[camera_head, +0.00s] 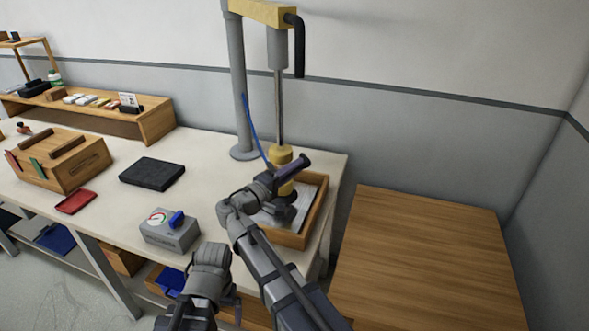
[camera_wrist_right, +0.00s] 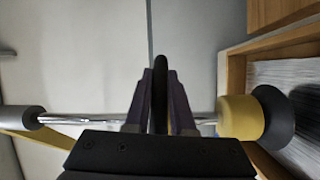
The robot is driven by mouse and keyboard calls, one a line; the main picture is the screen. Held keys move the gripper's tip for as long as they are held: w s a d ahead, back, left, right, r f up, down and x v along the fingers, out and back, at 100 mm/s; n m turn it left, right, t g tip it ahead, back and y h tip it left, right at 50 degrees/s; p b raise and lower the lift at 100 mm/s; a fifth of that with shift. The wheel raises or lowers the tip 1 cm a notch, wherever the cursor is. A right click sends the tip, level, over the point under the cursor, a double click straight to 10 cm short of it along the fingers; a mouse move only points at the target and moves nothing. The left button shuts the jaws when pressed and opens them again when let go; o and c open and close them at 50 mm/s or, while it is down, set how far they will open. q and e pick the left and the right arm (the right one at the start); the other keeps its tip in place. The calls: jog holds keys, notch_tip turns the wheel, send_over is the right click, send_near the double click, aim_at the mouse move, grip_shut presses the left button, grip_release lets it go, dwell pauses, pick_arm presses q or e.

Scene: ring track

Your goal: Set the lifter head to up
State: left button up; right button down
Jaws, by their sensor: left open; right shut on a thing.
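The lifter head (camera_head: 281,157) is a yellow cylinder at the lower end of a thin steel rod, above a wooden tray at the table's right end. In the right wrist view the yellow head (camera_wrist_right: 238,118) has a dark round pad (camera_wrist_right: 275,118) on its end. My right gripper (camera_head: 296,166) is at the head, its purple fingers (camera_wrist_right: 160,105) shut on a dark upright bar (camera_wrist_right: 160,85), seemingly the head's handle. My left gripper (camera_head: 230,303) is low in the head view, away from the lifter; its fingers are hard to make out.
The wooden tray (camera_head: 318,207) holds a grey sheet stack (camera_wrist_right: 285,75). The lifter's post (camera_head: 239,90) stands behind, under a yellow beam (camera_head: 262,13). A grey gauge box (camera_head: 172,238) with a blue knob sits front left. A wooden surface (camera_head: 430,255) lies to the right.

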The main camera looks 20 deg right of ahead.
notch_tip(320, 180, up, 15)
jog(key=p, duration=1.3)
jog(key=shift+r+p, duration=0.15)
jog(key=shift+p, duration=0.25)
jog(key=c, duration=0.8)
grip_release()
jog(key=shift+o, duration=0.2)
jog(key=shift+a+f, duration=0.1)
jog(key=shift+f, duration=0.1)
